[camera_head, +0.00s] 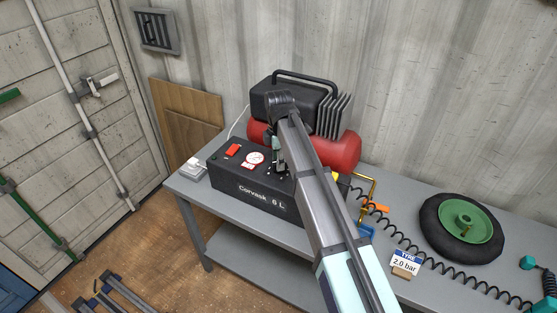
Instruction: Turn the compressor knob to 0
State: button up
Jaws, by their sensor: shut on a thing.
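The compressor (240,185) stands on the grey workbench (257,232). It has a black front panel marked "Corvask 6 L", a red tank (343,152) and a black motor housing. A red switch (233,150) and a round white gauge (254,158) show on the panel's top. My arm reaches from the lower right to the panel, and my gripper (279,160) points down at it, just right of the gauge. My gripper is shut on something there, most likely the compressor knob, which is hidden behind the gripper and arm. The knob's setting cannot be read.
A wheel with a green hub (463,222) lies on the bench at right. A black coiled hose (440,265) runs along the bench front. A card reading "TYRE 2.0 bar" (405,263) stands near the front edge. A white socket box (194,168) sits at the left corner.

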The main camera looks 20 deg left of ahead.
jog(key=shift+s+f, duration=0.1)
dwell(0.5)
jog(key=o, duration=1.2)
jog(key=shift+c, duration=0.2)
jog(key=shift+r, duration=0.35)
notch_tip(320, 180, up, 11)
jog(key=shift+r, duration=0.2)
